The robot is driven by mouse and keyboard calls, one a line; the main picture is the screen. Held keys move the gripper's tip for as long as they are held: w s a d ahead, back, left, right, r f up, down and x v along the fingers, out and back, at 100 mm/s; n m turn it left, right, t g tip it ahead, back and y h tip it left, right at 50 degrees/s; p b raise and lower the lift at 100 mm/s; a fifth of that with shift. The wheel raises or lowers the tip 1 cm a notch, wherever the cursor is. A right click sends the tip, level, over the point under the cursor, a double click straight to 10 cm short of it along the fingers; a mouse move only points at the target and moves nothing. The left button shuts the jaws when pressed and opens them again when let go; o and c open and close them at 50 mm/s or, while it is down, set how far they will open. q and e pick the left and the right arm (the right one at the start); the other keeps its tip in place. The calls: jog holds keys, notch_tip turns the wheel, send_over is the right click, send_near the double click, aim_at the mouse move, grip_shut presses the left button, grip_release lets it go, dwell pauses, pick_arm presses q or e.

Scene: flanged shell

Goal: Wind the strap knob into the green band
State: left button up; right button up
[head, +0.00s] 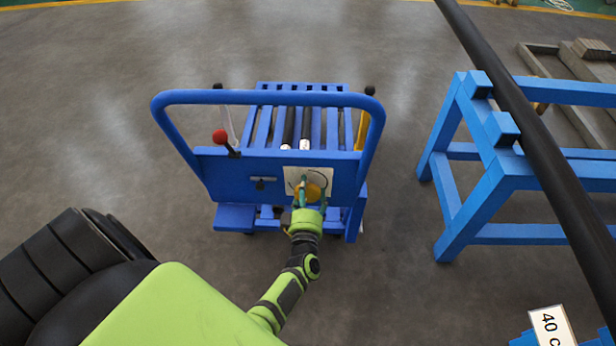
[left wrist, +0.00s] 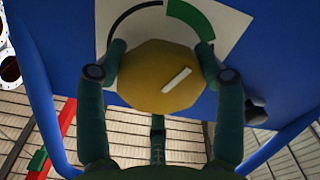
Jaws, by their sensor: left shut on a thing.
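The strap knob (left wrist: 155,75) is a round yellow knob with a white pointer line, in front of a white dial plate (left wrist: 232,28) on the blue cart. The plate bears a black arc and a green band (left wrist: 190,18) at upper right of the knob. The white line slants up to the right and lies on the knob's right half. My left gripper (left wrist: 160,72) is shut on the knob, one finger on each side. In the head view the knob (head: 309,192) is partly hidden by my left gripper (head: 307,190). My right gripper is not in view.
The blue cart (head: 225,172) has a push handle, a red-tipped lever (head: 220,137) and a yellow lever (head: 362,130). A blue trestle (head: 455,165) bearing a long black bar (head: 540,140) stands at the right. Grey floor is clear left of the cart.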

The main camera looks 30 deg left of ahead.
pick_arm(q)
jog(key=o, duration=1.1)
jog(key=shift+s+a+r, duration=0.1)
jog(key=shift+a+r, duration=0.05)
jog(key=shift+a, duration=0.2)
jog(key=shift+o, duration=0.2)
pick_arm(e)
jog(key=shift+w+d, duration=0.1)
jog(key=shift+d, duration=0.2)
pick_arm(q)
jog(key=shift+d, duration=0.1)
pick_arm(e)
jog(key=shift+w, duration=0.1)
